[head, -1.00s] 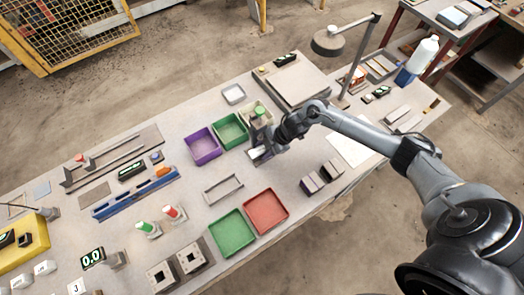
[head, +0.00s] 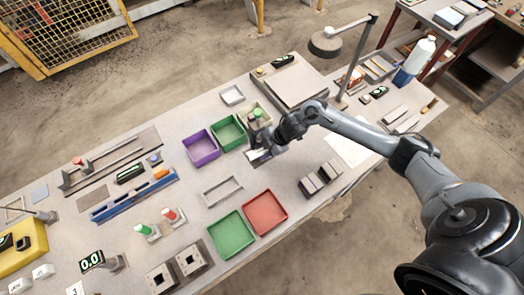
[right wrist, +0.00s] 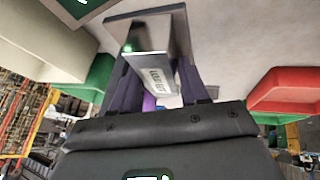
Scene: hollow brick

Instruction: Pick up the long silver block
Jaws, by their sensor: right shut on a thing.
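My right gripper (head: 259,148) is low over the table, just right of the green tray. In the right wrist view its two dark fingers (right wrist: 155,85) are on either side of the long silver block (right wrist: 148,36) and closed on it. The block has a bright flat face and a pale side with printed marks. In the head view only a small part of the block (head: 258,157) shows below the fingers. I cannot tell whether it still touches the table. My left gripper is not in view.
A purple tray (head: 186,145) and a green tray (head: 216,125) stand left of the gripper. A red tray (head: 284,214) and another green tray (head: 213,241) stand nearer the front. Dark and grey blocks (head: 321,178) lie to the right. A lamp (head: 326,44) stands behind.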

